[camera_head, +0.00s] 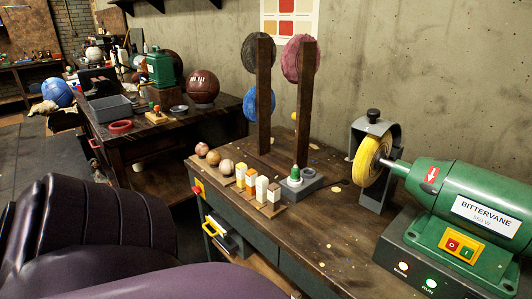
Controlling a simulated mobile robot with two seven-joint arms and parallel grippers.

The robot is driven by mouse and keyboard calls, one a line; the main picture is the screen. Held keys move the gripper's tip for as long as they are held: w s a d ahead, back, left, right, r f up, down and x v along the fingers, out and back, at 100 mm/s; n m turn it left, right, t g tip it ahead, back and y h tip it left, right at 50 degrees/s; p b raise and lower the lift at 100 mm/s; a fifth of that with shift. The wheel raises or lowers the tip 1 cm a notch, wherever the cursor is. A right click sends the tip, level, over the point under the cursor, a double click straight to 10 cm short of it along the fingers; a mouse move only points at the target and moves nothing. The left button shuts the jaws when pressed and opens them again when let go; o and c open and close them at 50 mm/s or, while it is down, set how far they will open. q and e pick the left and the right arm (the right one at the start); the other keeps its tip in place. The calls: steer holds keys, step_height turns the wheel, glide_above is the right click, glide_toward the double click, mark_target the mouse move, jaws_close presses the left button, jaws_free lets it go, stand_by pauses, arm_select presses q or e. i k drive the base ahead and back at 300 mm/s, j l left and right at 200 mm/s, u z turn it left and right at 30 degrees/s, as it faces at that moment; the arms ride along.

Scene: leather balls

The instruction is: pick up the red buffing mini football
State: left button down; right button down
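Three small balls sit in a row at the left end of the near workbench: a pinkish-red patched ball (202,149), a brownish ball (213,157) and a tan ball (226,167). They are too small to tell clearly which is the red mini football; the first looks reddest. No gripper is touching them. Large dark purple rounded shapes, which look like parts of my own body, fill the lower left. Neither gripper is in view.
Several coloured bars (262,188) stand beside the balls. A green buffing machine (470,210) with a yellow wheel (371,161) stands right. A brown ball (202,86) sits on the farther bench.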

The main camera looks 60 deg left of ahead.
mark_target(202, 149)
steer(key=u, duration=2.5)
steer(key=i+j+z, duration=0.2)
steer(key=i+j, duration=0.5)
steer(key=i+j+z, duration=0.2)
steer(key=i+j, duration=0.5)
steer(key=j, duration=0.15)
